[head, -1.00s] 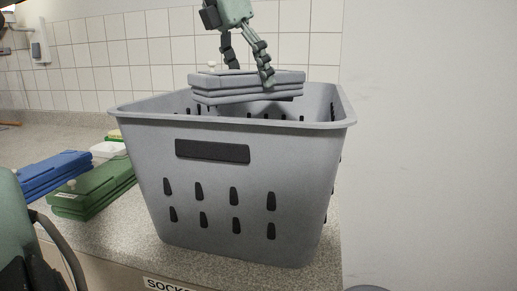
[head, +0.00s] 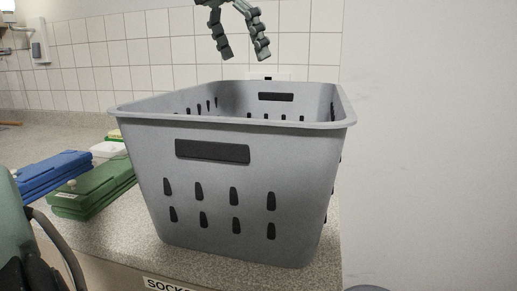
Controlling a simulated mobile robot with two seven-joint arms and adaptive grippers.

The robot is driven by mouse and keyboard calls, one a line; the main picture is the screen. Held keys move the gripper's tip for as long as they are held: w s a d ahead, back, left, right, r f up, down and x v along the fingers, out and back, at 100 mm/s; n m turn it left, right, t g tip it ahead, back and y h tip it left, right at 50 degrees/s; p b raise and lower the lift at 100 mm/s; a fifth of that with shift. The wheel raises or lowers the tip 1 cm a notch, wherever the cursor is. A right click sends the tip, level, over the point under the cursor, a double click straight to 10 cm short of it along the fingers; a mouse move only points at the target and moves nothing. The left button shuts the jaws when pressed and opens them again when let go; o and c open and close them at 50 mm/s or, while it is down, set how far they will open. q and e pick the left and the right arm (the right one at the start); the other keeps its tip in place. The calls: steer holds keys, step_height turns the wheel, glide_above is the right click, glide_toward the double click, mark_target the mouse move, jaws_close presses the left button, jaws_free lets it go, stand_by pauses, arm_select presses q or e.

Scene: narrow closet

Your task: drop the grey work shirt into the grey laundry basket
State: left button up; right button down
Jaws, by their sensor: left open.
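The grey laundry basket (head: 270,160) stands upright on the speckled counter, in the middle of the head view. My left gripper (head: 241,55) is above the far part of the basket, at the top of the view, with its fingers spread and nothing between them. The grey work shirt is not visible now. The basket's front wall hides its floor and lower inside, so I cannot see what lies there. My right gripper is not in view.
Folded green (head: 92,187) and blue (head: 55,172) items lie left of the basket, with a white item (head: 107,150) behind them. A tiled wall (head: 120,50) is at the back and a plain wall (head: 430,130) at the right. The counter (head: 130,235) shows bare at the front.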

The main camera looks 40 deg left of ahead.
arm_select(q)
steer(key=v, duration=0.7)
steer(key=shift+r, duration=0.35)
steer(key=shift+s, duration=0.15)
steer(key=a+x, duration=0.1)
steer(key=x, duration=1.1)
steer(key=shift+d+r, duration=0.2)
steer(key=shift+r, duration=1)
steer(key=shift+d+r, duration=0.25)
steer(key=shift+r, duration=0.95)
steer(key=shift+f, duration=0.1)
